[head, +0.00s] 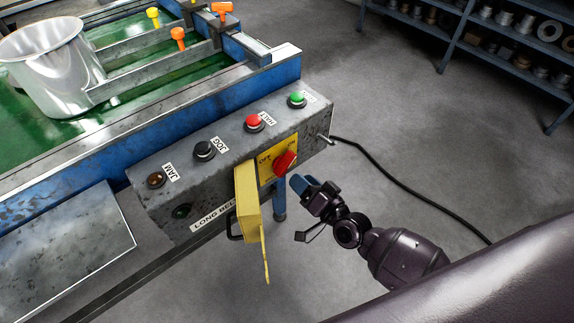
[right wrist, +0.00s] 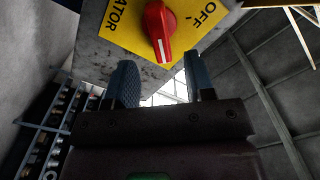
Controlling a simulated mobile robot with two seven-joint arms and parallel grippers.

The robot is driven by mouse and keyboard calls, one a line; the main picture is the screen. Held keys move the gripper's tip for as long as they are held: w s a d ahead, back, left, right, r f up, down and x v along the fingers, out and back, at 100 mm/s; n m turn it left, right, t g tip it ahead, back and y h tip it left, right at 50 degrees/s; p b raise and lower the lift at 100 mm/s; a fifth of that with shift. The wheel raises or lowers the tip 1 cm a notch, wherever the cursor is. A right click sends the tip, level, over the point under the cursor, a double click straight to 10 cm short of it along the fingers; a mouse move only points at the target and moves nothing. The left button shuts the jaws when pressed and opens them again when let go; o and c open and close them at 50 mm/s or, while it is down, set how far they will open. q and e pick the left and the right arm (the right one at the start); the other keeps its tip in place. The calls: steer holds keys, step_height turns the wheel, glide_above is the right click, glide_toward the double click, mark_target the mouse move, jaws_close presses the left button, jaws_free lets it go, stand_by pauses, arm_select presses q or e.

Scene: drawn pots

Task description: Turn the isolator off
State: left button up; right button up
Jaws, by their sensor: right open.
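The isolator is a red rotary knob (head: 285,163) on a yellow plate (head: 265,170) marked OFF and ON, at the right end of the grey control box (head: 215,150). In the head view the knob's handle slants up right, its upper end near the ON side. The knob (right wrist: 159,32) also shows in the right wrist view, with a white line at its lower end and OFF to its right. My right gripper (head: 303,186) is open and empty just short of the knob. Its fingers (right wrist: 163,80) are apart, below the knob in the wrist view. My left gripper is out of view.
A yellow flap (head: 247,203) hangs beside the plate, close to my right gripper. Green (head: 297,98), red (head: 253,121) and black (head: 204,149) buttons line the box. A black cable (head: 400,185) crosses the floor.

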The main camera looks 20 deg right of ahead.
mark_target(288, 168)
steer(key=x, duration=0.7)
steer(key=shift+s, duration=0.1)
jaws_close()
